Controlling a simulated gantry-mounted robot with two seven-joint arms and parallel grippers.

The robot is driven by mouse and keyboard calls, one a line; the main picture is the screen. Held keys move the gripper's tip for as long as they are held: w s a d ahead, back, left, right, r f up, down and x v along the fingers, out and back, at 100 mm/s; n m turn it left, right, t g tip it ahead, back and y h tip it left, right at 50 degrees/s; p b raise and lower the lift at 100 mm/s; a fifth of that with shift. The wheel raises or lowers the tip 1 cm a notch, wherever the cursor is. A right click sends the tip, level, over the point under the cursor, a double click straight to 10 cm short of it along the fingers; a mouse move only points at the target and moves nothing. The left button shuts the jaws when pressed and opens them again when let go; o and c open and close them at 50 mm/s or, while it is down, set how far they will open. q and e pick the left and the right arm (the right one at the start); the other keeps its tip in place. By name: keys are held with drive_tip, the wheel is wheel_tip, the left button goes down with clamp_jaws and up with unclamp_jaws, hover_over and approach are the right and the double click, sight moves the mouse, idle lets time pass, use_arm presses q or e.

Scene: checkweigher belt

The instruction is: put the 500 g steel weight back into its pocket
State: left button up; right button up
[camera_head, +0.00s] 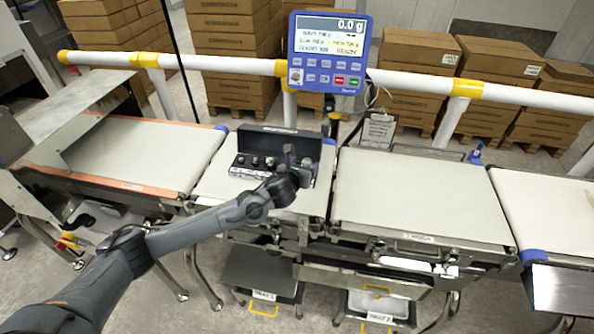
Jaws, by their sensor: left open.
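A dark weight case (279,139) with its lid raised stands on the middle weighing belt (222,184). Several small steel weights (254,161) sit in a row in its left and middle part. My left gripper (301,164) is open at the right end of the case, its fingers low and close to the case. The fingers and wrist hide that end, so I cannot tell which piece there is the 500 g weight, or whether it stands in a pocket. My right gripper is not in view.
A blue display (329,52) on a post behind the belt reads 0.0 g. An empty belt (415,197) lies to the right and another (148,152) to the left. A white rail (228,64) runs behind. Labelled trays (378,304) sit below.

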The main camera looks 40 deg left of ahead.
use_arm(q)
drive_tip(key=v, duration=0.6)
drive_tip(key=shift+s, duration=0.25)
drive_tip(key=shift+d+r, duration=0.1)
drive_tip(key=shift+r, duration=0.05)
